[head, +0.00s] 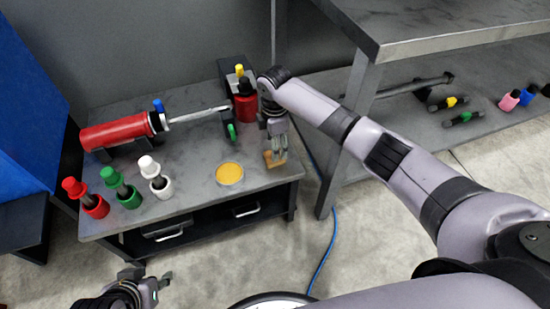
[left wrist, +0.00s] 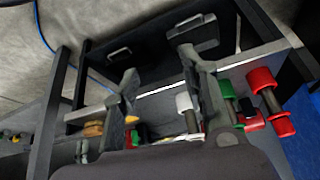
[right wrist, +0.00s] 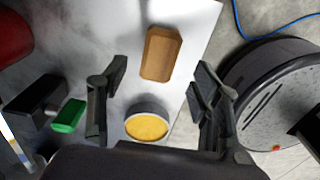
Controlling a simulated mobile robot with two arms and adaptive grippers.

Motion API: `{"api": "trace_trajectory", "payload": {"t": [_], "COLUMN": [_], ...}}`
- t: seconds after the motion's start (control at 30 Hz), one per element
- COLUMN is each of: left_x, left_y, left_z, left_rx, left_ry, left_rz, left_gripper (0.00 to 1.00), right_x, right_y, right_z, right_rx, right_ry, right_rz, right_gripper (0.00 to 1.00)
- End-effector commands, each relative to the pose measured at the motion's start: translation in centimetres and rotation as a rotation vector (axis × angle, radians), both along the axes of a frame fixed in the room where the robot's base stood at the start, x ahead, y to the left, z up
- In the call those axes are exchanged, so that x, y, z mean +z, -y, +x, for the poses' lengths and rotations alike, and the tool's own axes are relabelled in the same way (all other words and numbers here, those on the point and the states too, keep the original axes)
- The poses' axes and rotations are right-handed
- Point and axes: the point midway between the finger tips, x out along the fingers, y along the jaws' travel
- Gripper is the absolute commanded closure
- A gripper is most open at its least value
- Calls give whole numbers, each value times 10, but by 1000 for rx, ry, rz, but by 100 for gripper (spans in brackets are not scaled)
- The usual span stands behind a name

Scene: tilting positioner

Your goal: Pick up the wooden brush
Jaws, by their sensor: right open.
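The wooden brush (head: 269,159) lies on the right part of the grey table top, near its right edge. In the right wrist view it is a brown block (right wrist: 161,52) just beyond and between the two fingers. My right gripper (head: 279,148) is open and empty, pointing down over the brush, whose far part it hides in the head view. I cannot tell the exact height between them. My left gripper (head: 148,282) is open and empty in front of the table, well away from the brush. The brush also shows in the left wrist view (left wrist: 94,128).
A round tin with yellow contents (head: 229,173) stands just left of the brush. A green item (head: 231,131) and a red container (head: 245,108) are behind it. A metal bench (head: 440,30) rises at right.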

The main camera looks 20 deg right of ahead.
Motion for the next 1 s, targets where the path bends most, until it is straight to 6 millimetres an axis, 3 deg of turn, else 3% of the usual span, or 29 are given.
{"api": "trace_trajectory", "payload": {"t": [0.17, 0.5, 0.7, 1.0], "left_x": [6, 44, 58, 60], "left_y": [8, 28, 33, 34], "left_z": [24, 81, 93, 94], "left_rx": [-10, -33, -40, -40], "left_ry": [115, 438, 529, 535], "left_rz": [-25, -95, -116, -117], "left_gripper": [60, 60, 60, 60], "right_x": [-13, -43, -51, -51], "right_y": [1, 2, 2, 2], "right_z": [0, 1, 1, 1], "right_rx": [0, -1, -1, -1], "right_ry": [-2, -1, 0, 0], "right_rz": [-1, 0, -1, 0], "right_gripper": [42, 42, 42, 45]}}
